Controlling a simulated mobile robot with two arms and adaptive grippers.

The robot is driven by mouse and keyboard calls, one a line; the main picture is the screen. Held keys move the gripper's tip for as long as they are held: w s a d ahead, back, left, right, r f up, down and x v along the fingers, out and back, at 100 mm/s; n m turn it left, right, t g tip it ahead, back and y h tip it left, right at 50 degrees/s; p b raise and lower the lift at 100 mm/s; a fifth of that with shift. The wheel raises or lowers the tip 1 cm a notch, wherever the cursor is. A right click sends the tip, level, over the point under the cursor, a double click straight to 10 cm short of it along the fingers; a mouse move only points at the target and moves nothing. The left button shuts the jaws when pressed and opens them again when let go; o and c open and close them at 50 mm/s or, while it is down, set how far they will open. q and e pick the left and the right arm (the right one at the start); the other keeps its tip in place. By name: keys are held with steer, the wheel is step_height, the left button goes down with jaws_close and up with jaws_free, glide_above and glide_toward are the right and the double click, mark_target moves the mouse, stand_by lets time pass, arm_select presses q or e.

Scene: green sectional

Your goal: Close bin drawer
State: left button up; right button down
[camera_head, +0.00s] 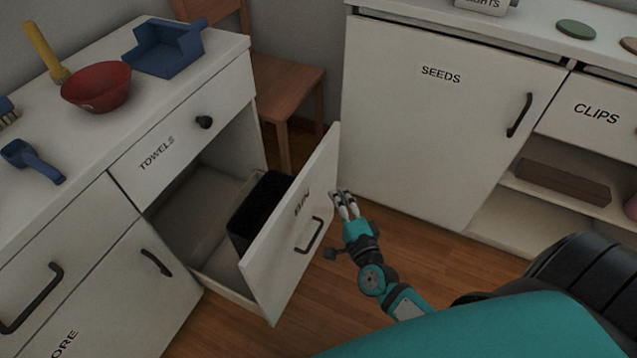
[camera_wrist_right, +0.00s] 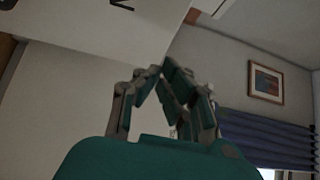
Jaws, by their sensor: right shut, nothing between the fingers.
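The bin drawer (camera_head: 292,230) is pulled out from the left cabinet, under the TOWELS drawer. Its white front carries the BIN label and a black bar handle (camera_head: 309,236). A black bin (camera_head: 258,205) stands inside it. My right gripper (camera_head: 343,198) is shut and empty, close to the outer side of the drawer front, right of the handle; I cannot tell whether it touches. In the right wrist view the gripper fingers (camera_wrist_right: 165,85) come together beside a white panel (camera_wrist_right: 110,40), which looks like the drawer front. My left gripper is not in view.
A wooden chair (camera_head: 280,90) stands behind the drawer. The SEEDS cabinet (camera_head: 430,120) is at the right, with open wood floor (camera_head: 370,235) between.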

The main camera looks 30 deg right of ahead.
mark_target(313, 169)
steer(key=w, duration=0.2)
steer(key=w+a, duration=0.1)
steer(key=w, duration=0.3)
steer(key=shift+a, duration=0.35)
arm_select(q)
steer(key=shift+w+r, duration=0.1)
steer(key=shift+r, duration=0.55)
arm_select(e)
steer(key=shift+w+a, duration=0.2)
steer(key=shift+w, duration=0.05)
steer(key=shift+w, duration=0.1)
